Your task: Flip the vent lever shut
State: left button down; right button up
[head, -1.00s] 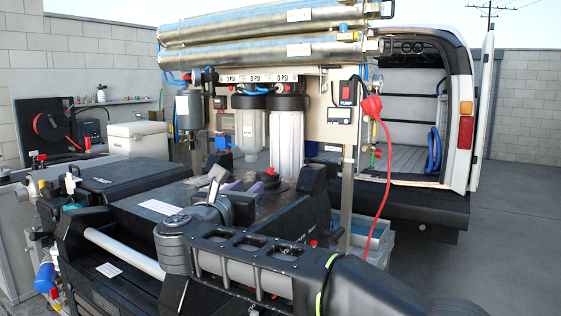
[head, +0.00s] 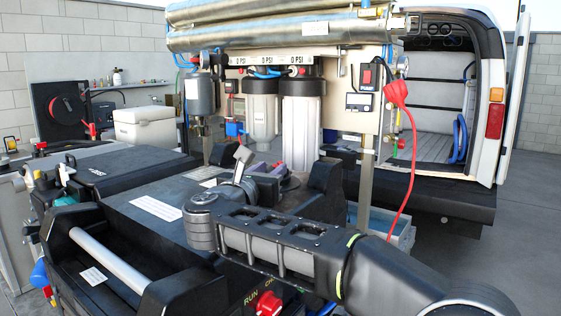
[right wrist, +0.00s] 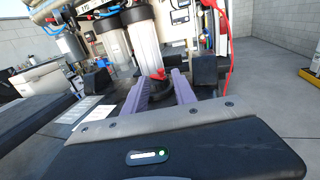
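A small red lever-like part (right wrist: 158,74) shows in the right wrist view near the foot of a clear filter housing; it may be the vent lever, though I cannot be sure. My right gripper (right wrist: 161,76) is open, its two purple fingers spread either side of that red part in the picture. I cannot tell how far beyond the fingertips the part lies. In the head view my right gripper (head: 268,171) is partly hidden behind its own wrist, close in front of the filter housings. My left gripper is not in view.
Clear filter housings (head: 301,130) hang below steel membrane tubes (head: 280,32). A red cable (head: 408,170) hangs at the right. A red knob (head: 266,303) marked RUN is at the bottom. The van (head: 440,110) stands behind; open paving lies right.

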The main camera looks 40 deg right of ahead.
aim_at(279, 162)
jog(key=p+x, duration=0.2)
jog(key=x, duration=0.4)
jog(key=shift+r, duration=0.1)
jog(key=shift+w+d, duration=0.2)
jog(key=shift+d, duration=0.2)
jog(key=shift+c, duration=0.3)
grip_shut()
